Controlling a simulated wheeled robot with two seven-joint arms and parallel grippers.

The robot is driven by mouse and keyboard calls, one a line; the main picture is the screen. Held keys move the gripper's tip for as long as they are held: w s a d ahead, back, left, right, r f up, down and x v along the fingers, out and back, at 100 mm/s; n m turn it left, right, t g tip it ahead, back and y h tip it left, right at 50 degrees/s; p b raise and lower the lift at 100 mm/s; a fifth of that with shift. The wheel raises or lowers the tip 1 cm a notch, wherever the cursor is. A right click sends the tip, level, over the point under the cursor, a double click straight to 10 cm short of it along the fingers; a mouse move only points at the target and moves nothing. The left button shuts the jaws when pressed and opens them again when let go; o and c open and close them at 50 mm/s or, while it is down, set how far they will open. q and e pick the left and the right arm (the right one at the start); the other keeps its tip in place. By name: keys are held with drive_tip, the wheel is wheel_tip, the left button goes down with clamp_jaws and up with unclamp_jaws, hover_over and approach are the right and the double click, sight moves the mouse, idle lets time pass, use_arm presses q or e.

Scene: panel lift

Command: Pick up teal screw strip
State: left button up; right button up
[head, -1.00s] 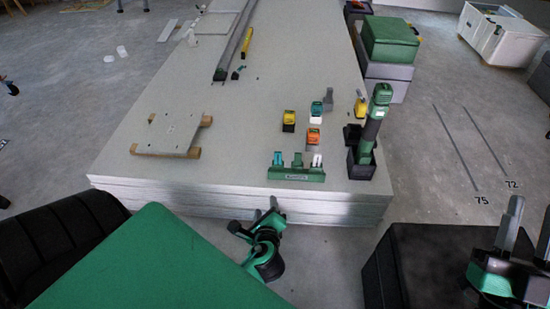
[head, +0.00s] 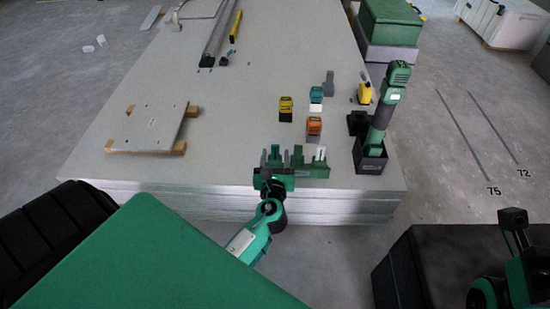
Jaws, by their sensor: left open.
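The teal screw strip (head: 275,152) stands upright in the left slot of a green rack (head: 315,171) at the front edge of the stacked boards. My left gripper (head: 274,158) is open at the rack's left end. Its dark fingers stand on either side of the teal strip, and I cannot tell whether they touch it. The gripper hides the rack's left part and the strip's lower part. A green strip (head: 297,155) and a white strip (head: 319,154) stand to the right in the same rack. My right gripper (head: 514,219) is at the lower right; its jaws are unclear.
Small boxes with yellow (head: 285,108), teal (head: 316,95) and orange (head: 314,128) tops stand behind the rack. A green tool (head: 386,100) stands in a black holder (head: 371,157) to the right. A panel on wooden blocks (head: 152,125) lies left. Board between is clear.

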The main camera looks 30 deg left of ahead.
sight(275, 147)
use_arm(q)
drive_tip(key=shift+b+x, duration=1.1)
drive_tip(key=shift+x, duration=2)
drive_tip(key=shift+a+r, duration=0.1)
drive_tip(key=shift+r, duration=0.1)
drive_tip(key=shift+s, duration=0.1)
drive_tip(key=c, duration=1)
